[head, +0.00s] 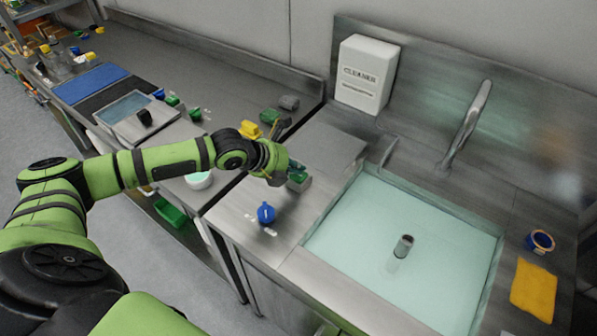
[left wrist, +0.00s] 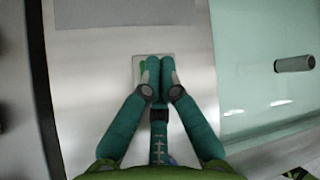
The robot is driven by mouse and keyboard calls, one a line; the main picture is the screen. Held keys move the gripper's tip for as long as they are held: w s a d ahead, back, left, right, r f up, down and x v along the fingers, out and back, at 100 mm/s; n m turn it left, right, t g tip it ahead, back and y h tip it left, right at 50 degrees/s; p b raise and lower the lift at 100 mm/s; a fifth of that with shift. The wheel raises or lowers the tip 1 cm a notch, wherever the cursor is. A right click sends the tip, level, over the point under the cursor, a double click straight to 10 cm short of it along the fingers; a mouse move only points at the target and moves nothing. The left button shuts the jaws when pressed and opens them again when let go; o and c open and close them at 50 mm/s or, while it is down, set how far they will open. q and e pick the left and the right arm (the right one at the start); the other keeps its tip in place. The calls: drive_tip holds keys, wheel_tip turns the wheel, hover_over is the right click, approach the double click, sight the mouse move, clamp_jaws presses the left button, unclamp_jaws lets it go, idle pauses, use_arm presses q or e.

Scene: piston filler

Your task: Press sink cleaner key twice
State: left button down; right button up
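A green key (head: 299,183) on a small base sits on the steel counter left of the sink basin. My left gripper (head: 296,168) is directly over it, with its teal fingers pointing down. In the left wrist view the two fingertips (left wrist: 160,68) are together with nothing between them. They cover most of the key, and only a green sliver (left wrist: 142,67) and part of its pale plate show at their left. I cannot tell whether the fingertips touch the key. A white box marked CLEANER (head: 366,75) stands behind the sink. My right gripper is not in view.
A blue knob (head: 266,213) is on the counter in front of the key. The sink basin (head: 455,225) holds pale water and a short grey cylinder (head: 403,246). A curved faucet (head: 467,128) rises behind it. Yellow and green items (head: 250,130) lie behind my left wrist.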

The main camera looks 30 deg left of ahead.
sight(295, 175)
use_arm(q)
drive_tip(key=shift+f, duration=0.4)
drive_tip(key=shift+r, duration=0.1)
drive_tip(key=shift+r+p, duration=1.15)
drive_tip(key=shift+r, duration=0.15)
wheel_tip(295, 175, up, 5)
drive_tip(key=p, duration=0.5)
idle(0.5)
